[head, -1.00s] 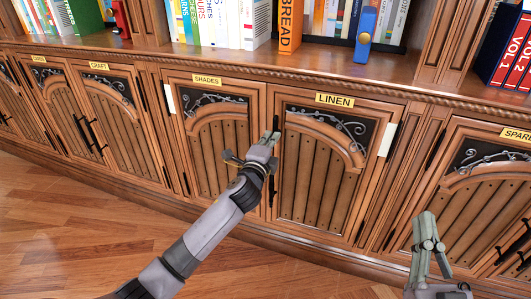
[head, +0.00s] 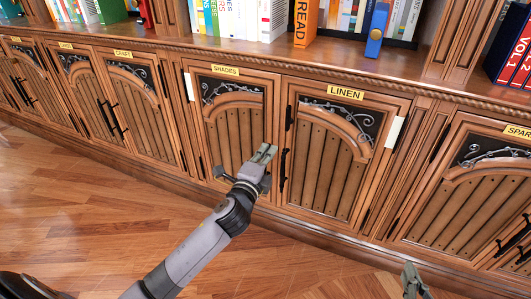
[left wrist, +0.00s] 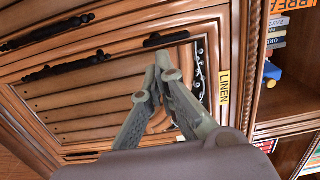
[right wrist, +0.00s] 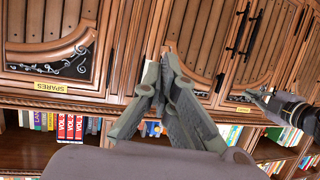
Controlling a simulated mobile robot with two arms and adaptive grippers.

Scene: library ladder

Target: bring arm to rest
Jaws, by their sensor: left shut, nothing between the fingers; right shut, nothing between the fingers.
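My left gripper (head: 264,154) is shut and empty. In the head view it hangs in front of the cabinet, near the lower part of the gap between the shades door (head: 232,125) and the linen door (head: 325,160). In the left wrist view its fingertips (left wrist: 162,62) meet in front of the linen door, with nothing between them. My right gripper (head: 411,272) is only partly in the head view, at the bottom edge right of centre. In the right wrist view its fingertips (right wrist: 166,55) are together and empty.
Both the shades and linen doors look closed. A dark handle (head: 283,168) stands out at the linen door's left edge. Above, a ledge (head: 240,55) carries books, an orange book (head: 304,22) and a blue object (head: 377,28).

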